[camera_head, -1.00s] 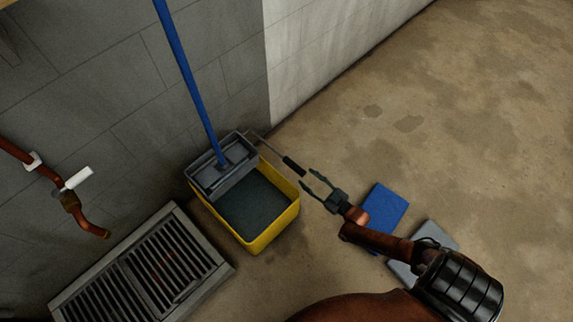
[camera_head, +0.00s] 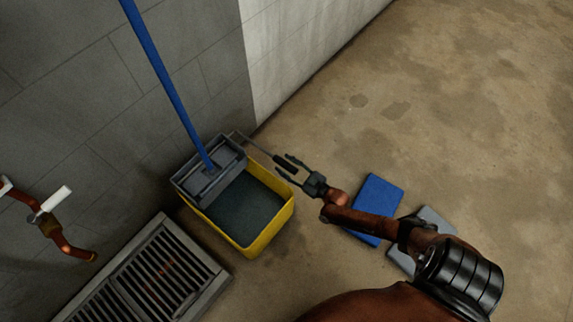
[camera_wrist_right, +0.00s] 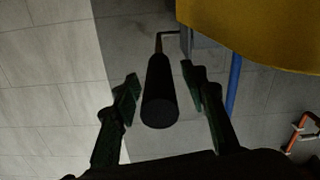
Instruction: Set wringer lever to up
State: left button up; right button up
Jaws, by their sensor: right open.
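The wringer lever (camera_head: 261,148) is a thin metal rod with a black grip (camera_head: 285,164). It reaches out to the right from the grey wringer (camera_head: 209,171) on the yellow mop bucket (camera_head: 268,234). My right gripper (camera_head: 287,167) is open, with its fingers at the black grip. In the right wrist view the black grip (camera_wrist_right: 159,92) lies between the two open fingers, with a gap on each side. The yellow bucket (camera_wrist_right: 255,35) shows at the top there. My left gripper is not in view.
A blue mop handle (camera_head: 165,80) rises from the wringer. A floor grate (camera_head: 206,302) lies to the left, below a copper pipe tap (camera_head: 50,225). A blue slab (camera_head: 376,203) and a grey slab (camera_head: 401,261) lie under my right arm. The floor at upper right is clear.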

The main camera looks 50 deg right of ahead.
jog(key=shift+c, duration=0.7)
grip_shut()
